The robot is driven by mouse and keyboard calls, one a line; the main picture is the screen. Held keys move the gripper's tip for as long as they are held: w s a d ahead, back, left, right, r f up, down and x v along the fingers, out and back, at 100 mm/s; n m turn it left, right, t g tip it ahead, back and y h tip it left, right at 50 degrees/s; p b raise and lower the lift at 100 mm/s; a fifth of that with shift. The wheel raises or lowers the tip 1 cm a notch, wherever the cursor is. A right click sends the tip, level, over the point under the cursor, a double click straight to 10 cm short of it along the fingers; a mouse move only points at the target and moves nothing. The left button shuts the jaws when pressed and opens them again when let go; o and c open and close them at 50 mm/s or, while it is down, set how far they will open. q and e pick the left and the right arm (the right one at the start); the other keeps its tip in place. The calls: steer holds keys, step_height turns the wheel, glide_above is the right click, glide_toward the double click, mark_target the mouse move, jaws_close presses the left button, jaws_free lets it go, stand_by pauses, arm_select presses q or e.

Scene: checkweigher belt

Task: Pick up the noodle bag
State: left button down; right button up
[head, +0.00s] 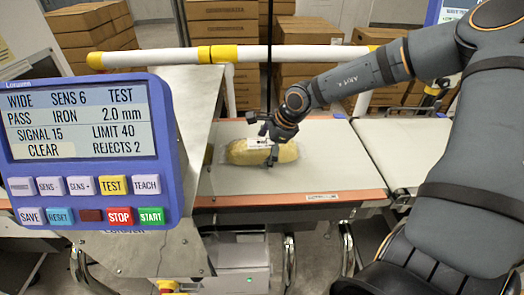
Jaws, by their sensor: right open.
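The noodle bag (240,152) is a clear bag with yellow contents and a pale label. It lies flat on the belt (330,160), just right of the grey metal housing. My right gripper (268,145) is over the right half of the bag, with its fingers apart and pointing down. The gripper hides part of the bag's top. I cannot tell whether the fingers touch the bag. My left gripper is not in view.
A blue control panel (162,140) with a screen and buttons stands at the left front. A white rail with yellow joints (218,54) runs behind the belt. Cardboard boxes (210,30) are stacked at the back. The belt right of the bag is clear.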

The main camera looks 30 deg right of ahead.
steer(key=shift+c, duration=0.4)
steer(key=shift+r, duration=0.1)
steer(key=c, duration=1.5)
